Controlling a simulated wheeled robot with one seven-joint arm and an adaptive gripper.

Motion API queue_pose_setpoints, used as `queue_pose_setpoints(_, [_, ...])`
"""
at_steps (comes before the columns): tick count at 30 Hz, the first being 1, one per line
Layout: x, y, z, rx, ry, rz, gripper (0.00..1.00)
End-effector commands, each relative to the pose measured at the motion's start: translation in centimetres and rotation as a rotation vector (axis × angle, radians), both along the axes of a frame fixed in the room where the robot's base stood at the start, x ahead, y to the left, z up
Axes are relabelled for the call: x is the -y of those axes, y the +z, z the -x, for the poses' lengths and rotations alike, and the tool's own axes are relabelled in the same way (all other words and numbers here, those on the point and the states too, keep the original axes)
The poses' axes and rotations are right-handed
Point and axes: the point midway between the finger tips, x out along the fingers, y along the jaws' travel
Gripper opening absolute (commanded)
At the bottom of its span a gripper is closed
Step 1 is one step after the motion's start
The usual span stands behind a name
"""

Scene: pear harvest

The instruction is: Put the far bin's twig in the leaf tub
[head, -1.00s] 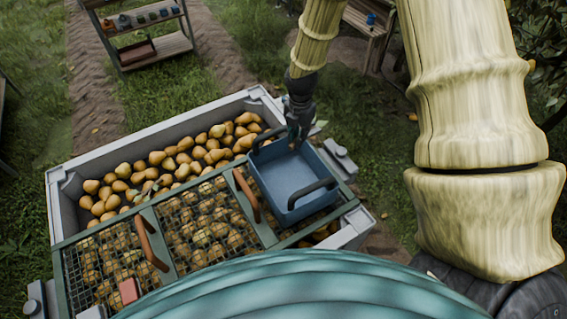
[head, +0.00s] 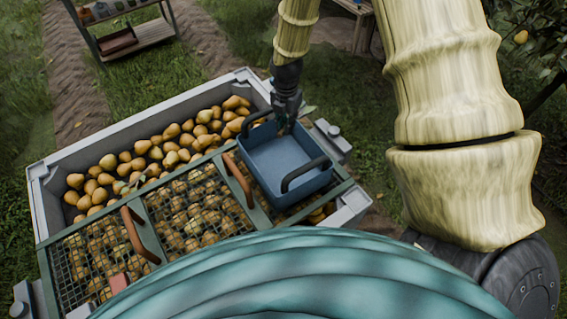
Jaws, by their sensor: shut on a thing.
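My gripper (head: 284,118) is at the back rim of a blue tub (head: 281,158), beside its rear handle. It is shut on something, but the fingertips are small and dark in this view. A bit of green leaf (head: 307,110) shows just right of the gripper; whether it belongs to a held twig I cannot tell. The blue tub sits on the right end of the large grey bin (head: 38,190) and looks empty inside. I cannot make out a separate twig among the pears (head: 160,145) in the bin.
Mesh lids with brown handles (head: 140,235) cover the near part of the bin. A wooden shelf (head: 135,42) stands on the grass at the upper left. Another wooden stand (head: 352,22) is at the top. A tree with a pear (head: 520,37) is at the upper right.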

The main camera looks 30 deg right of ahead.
Motion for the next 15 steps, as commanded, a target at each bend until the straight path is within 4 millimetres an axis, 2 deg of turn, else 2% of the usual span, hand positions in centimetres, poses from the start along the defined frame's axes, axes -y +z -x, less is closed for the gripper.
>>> queue_pose_setpoints(8, [0.0,-0.18,-0.13,-0.002,0.0,0.0,0.03])
queue_pose_setpoints(9, [0.0,-0.18,-0.13,-0.002,0.0,0.0,0.23])
queue_pose_setpoints(12, [0.0,-0.17,-0.12,-0.001,0.0,0.0,0.41])
queue_pose_setpoints(15, [0.0,-0.16,-0.12,-0.001,0.0,0.0,0.41])
